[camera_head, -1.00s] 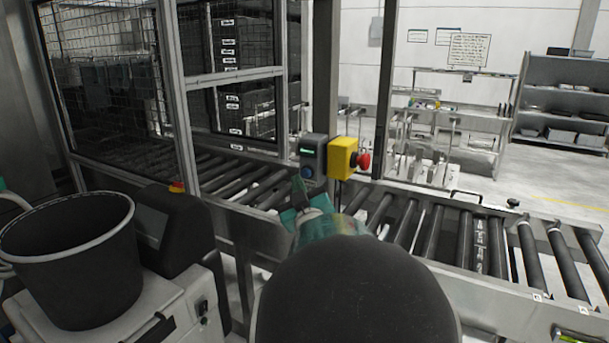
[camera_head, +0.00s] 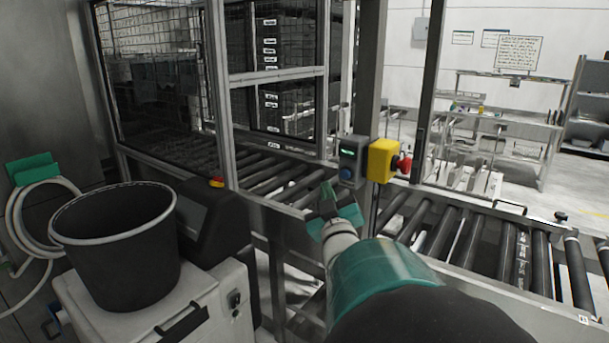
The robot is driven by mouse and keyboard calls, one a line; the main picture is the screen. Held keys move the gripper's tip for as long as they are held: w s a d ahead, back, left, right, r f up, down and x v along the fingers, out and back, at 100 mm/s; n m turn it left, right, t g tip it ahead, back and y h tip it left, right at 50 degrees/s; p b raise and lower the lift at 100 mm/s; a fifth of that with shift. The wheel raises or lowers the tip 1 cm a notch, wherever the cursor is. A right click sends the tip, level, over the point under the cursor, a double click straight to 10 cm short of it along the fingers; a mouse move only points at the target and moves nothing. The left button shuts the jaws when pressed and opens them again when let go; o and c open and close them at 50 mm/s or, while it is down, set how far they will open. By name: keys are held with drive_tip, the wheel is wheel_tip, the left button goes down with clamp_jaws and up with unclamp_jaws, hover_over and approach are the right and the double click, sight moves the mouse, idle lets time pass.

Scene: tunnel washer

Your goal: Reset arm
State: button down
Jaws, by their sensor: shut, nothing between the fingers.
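My gripper (camera_head: 328,196) is at the middle of the view, at the end of my teal and black arm, which reaches in from the lower right. Its teal fingers point up and are shut with nothing between them. The gripper is below and left of a grey control box (camera_head: 353,161) with a green display and a blue button. A yellow box with a red emergency stop button (camera_head: 384,161) is right of it. I see a gap in the picture between the fingertips and the grey box, but its depth is hard to tell.
A roller conveyor (camera_head: 480,235) runs behind my gripper, with metal posts and a mesh guard (camera_head: 160,75) on the left. A black bucket (camera_head: 115,245) stands on a white machine (camera_head: 190,305) at lower left. A rack (camera_head: 510,110) stands at the back right.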

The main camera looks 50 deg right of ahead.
idle(0.3)
drive_tip(key=w+a+f+g+y, duration=0.1)
drive_tip(key=w+a+f+y, duration=0.15)
drive_tip(key=a, duration=0.45)
drive_tip(key=w+a+f+g+y, duration=0.2)
drive_tip(key=a+y, duration=0.2)
drive_tip(key=a, duration=0.3)
drive_tip(key=w+a+f+g+y, duration=0.1)
drive_tip(key=w+a+f+y, duration=0.15)
drive_tip(key=a, duration=0.45)
drive_tip(key=s+a+f+n+g+y, duration=0.1)
drive_tip(key=s+a+f+g+y, duration=0.1)
drive_tip(key=s+a, duration=0.4)
drive_tip(key=s+a+f+n+g+y, duration=0.1)
drive_tip(key=s+a+f+g+y, duration=0.2)
drive_tip(key=s+a, duration=0.4)
drive_tip(key=a+g, duration=0.1)
drive_tip(key=a, duration=0.4)
drive_tip(key=shift+s+a+f+n, duration=0.2)
drive_tip(key=shift+f+n, duration=0.05)
drive_tip(key=shift+n, duration=0.15)
drive_tip(key=shift+d, duration=0.15)
